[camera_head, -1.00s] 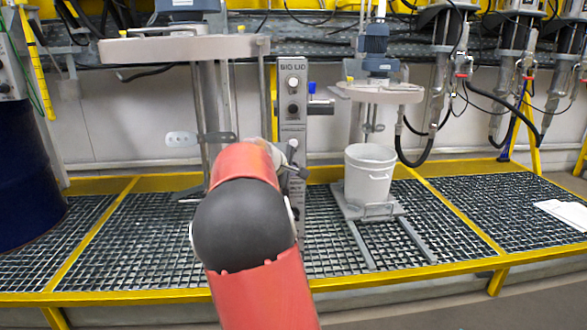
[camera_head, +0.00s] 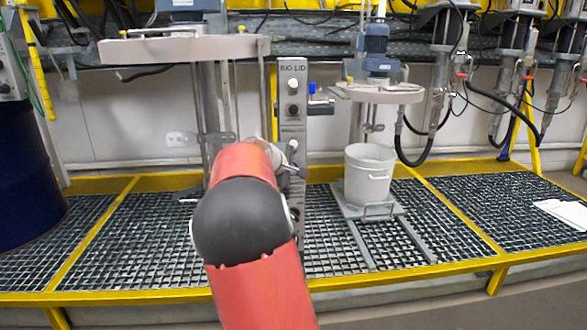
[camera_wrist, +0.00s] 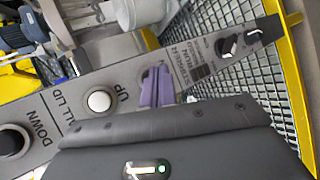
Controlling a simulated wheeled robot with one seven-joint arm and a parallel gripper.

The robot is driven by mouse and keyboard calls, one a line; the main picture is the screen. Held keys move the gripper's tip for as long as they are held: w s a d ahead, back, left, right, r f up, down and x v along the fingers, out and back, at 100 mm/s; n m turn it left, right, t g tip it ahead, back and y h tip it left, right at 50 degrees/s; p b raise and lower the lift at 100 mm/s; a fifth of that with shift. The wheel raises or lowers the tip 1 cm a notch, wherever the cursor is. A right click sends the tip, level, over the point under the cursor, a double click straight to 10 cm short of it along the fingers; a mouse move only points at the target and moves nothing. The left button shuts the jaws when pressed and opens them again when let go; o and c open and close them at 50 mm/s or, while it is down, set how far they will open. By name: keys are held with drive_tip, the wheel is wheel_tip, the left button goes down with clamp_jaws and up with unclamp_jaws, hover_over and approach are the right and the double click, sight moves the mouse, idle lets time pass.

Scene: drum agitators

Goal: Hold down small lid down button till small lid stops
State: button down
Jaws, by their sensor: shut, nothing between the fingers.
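The button panel (camera_head: 292,125) is a grey upright post in the head view, its lower part partly hidden by my arm. In the wrist view, the black button (camera_wrist: 12,142) marked DOWN is at the left edge, and the white button (camera_wrist: 99,101) marked UP is nearer the middle. Lettering ending in "ALL LID" runs between them. My gripper (camera_wrist: 157,88) is shut and empty, over the panel face to the right of the white button, apart from the DOWN button in the picture. Whether it touches the panel cannot be told. The small round lid (camera_head: 380,94) hangs above the white bucket (camera_head: 370,175).
The larger lid (camera_head: 185,48) stands left of the panel. A dark blue drum (camera_head: 28,175) is at the far left. The grating floor (camera_head: 465,205) has yellow edges. A blue-tipped lever (camera_head: 318,106) sticks out of the panel's right side.

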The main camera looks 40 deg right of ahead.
drive_tip(key=shift+w+d+p, duration=0.25)
drive_tip(key=shift+w+p, duration=0.15)
drive_tip(key=shift+w, duration=0.05)
idle(2.6)
drive_tip(key=shift+s+a, duration=0.1)
drive_tip(key=shift+s, duration=0.05)
idle(4.2)
drive_tip(key=shift+s+a+b, duration=0.4)
drive_tip(key=shift+s+b, duration=0.3)
drive_tip(key=shift+b, duration=0.15)
